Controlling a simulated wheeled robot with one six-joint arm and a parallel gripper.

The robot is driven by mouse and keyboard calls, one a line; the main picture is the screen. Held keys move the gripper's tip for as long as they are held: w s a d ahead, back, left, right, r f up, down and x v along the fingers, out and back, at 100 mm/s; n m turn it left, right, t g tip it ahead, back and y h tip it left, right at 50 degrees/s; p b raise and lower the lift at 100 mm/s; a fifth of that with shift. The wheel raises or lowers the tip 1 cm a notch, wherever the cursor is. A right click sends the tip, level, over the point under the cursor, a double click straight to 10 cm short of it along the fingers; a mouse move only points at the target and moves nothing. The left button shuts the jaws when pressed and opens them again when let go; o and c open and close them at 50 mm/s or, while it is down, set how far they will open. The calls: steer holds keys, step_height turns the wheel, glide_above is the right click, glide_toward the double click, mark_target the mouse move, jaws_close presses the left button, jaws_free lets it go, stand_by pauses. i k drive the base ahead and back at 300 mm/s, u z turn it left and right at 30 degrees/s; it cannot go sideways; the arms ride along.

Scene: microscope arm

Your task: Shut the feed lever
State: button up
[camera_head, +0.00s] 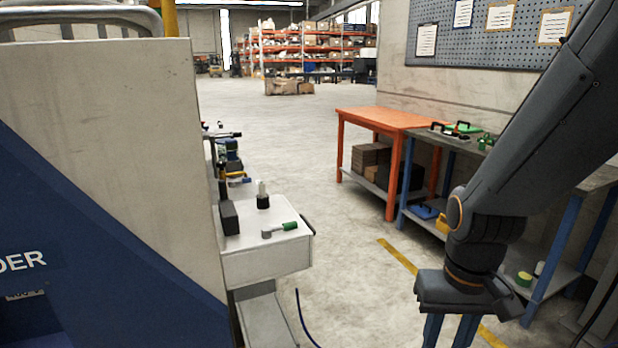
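The fingertips are cut off by the bottom edge.
A large white and blue machine panel (110,130) fills the left. An orange table (385,120) and a blue-legged bench stand at right.

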mark_target(241, 181)
steer(key=z, duration=0.35)
steer(key=i, duration=3)
steer(key=u, duration=1.35)
steer(key=i, duration=1.25)
steer(key=u, duration=1.05)
steer(key=i, duration=0.2)
steer(key=u, duration=0.15)
